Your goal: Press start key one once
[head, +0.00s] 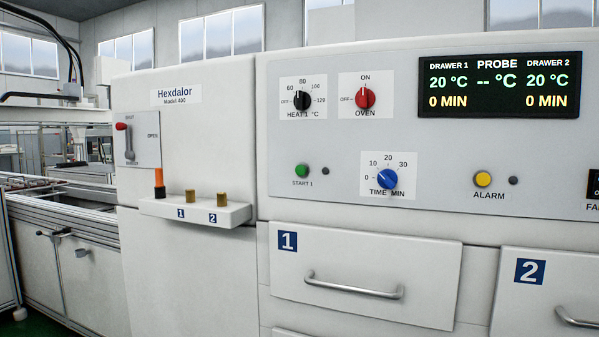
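The start key one is a round green button (302,171) with the label START 1 below it. It sits on the grey control panel (340,220) of a white oven, left of the blue time knob. A small dark round lamp (325,171) is just right of the button and looks unlit. My gripper is not in view.
Near the key are the black heat knob (302,101), red oven knob (367,98), blue time knob (388,179) and yellow alarm button (483,179). Drawer 1 (350,270) has a protruding handle. A small ledge (195,211) juts out at left.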

